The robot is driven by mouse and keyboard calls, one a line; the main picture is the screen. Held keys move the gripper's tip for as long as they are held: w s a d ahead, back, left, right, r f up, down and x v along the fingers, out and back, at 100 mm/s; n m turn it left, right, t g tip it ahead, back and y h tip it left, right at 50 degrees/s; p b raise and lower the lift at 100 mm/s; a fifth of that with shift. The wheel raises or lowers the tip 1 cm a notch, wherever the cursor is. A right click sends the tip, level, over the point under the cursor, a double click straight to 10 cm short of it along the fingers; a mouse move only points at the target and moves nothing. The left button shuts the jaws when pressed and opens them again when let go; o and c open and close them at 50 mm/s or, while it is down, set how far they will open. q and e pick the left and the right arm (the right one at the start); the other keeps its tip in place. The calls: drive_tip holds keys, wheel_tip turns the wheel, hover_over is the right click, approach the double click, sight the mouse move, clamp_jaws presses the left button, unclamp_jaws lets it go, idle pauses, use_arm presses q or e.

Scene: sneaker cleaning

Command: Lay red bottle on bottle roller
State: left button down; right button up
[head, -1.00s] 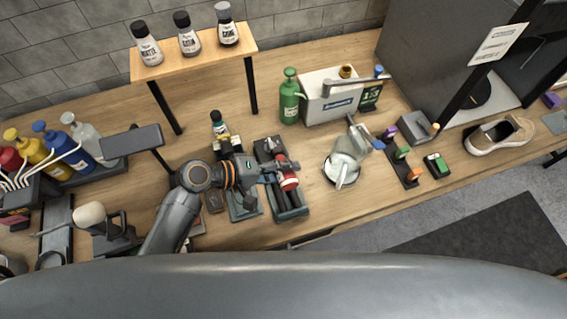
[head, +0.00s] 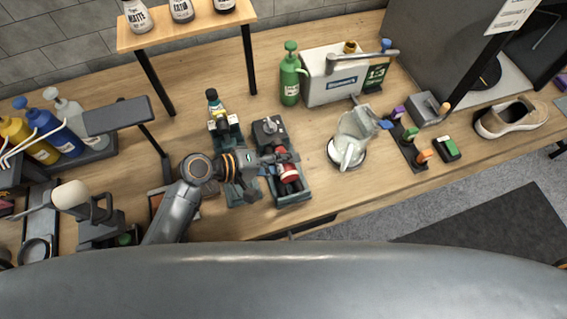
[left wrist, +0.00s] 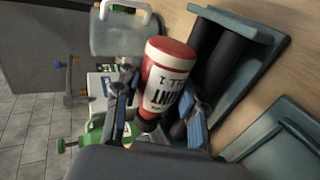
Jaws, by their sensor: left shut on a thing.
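The red bottle (head: 287,172), with a white label band, is held in my left gripper (head: 277,163). In the left wrist view the bottle (left wrist: 168,72) sits between the two fingers (left wrist: 158,108), its red end toward the top. The bottle roller (head: 294,199) is a teal-grey tray with dark rollers; in the head view the bottle overlaps it. In the left wrist view the roller (left wrist: 276,42) lies just behind and to the right of the bottle. I cannot tell whether the bottle touches the rollers. My right gripper is not in view.
A second tray (head: 243,197) stands left of the roller, with a small dark bottle (head: 213,102) behind. A clear pitcher (head: 352,138) stands to the right, and a green pump bottle (head: 290,78) behind. Bare tabletop lies between roller and pitcher.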

use_arm(q)
drive_tip(key=c, duration=0.8)
unclamp_jaws()
drive_tip(key=shift+s+a+f, duration=0.1)
drive_tip(key=shift+s+f, duration=0.1)
drive_tip(key=shift+f, duration=0.25)
drive_tip(key=shift+s+f, duration=0.15)
drive_tip(key=shift+f, duration=0.3)
drive_tip(key=shift+c, duration=0.2)
drive_tip(key=shift+o, duration=0.6)
drive_tip(key=shift+w+d+f+g, duration=0.1)
drive_tip(key=shift+w+d+g, duration=0.1)
drive_tip(key=shift+d+g, duration=0.1)
drive_tip(key=shift+a, duration=0.35)
drive_tip(key=shift+r, duration=0.2)
drive_tip(key=shift+a+r, duration=0.1)
drive_tip(key=shift+a, duration=0.1)
drive_tip(key=v, duration=1.1)
drive_tip(key=shift+s+r, duration=0.15)
drive_tip(key=shift+r, duration=0.05)
